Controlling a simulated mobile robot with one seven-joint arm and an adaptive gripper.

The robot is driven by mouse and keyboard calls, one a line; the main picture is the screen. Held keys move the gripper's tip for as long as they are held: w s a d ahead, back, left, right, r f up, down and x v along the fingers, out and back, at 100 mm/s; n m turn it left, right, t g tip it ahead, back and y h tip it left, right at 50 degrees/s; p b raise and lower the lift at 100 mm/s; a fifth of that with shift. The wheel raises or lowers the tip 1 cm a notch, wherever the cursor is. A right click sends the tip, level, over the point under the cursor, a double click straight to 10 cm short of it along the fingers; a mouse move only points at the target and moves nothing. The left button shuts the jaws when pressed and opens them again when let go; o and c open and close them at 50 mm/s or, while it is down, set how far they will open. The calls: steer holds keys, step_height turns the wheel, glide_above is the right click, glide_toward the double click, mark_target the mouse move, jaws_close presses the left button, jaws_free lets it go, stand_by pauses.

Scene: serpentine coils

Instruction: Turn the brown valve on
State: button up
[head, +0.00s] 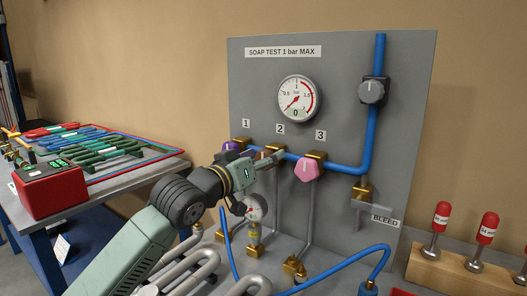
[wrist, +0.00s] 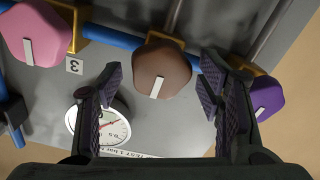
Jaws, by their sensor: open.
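The brown valve (wrist: 168,62) is a rounded knob with a white pointer bar, at the upper middle of the wrist view. The bar runs nearly up and down there, tilted slightly. My gripper (wrist: 160,78) is open, with one finger on each side of the knob and visible gaps to both; I cannot tell how far the fingers reach past it. In the head view my gripper (head: 266,158) is at the panel below label 2 (head: 281,129) and hides the brown valve.
The pink valve (head: 307,169) sits right of my gripper under label 3, the purple valve (head: 231,147) left under label 1. A gauge (head: 299,97) above reads near 0. A grey knob (head: 372,91) is on the blue pipe. Serpentine coils (head: 193,267) lie below.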

steer(key=shift+w+d, duration=0.15)
steer(key=shift+w, duration=0.15)
steer(key=shift+c, duration=0.3)
steer(key=shift+f, duration=0.1)
steer(key=c, duration=1.1)
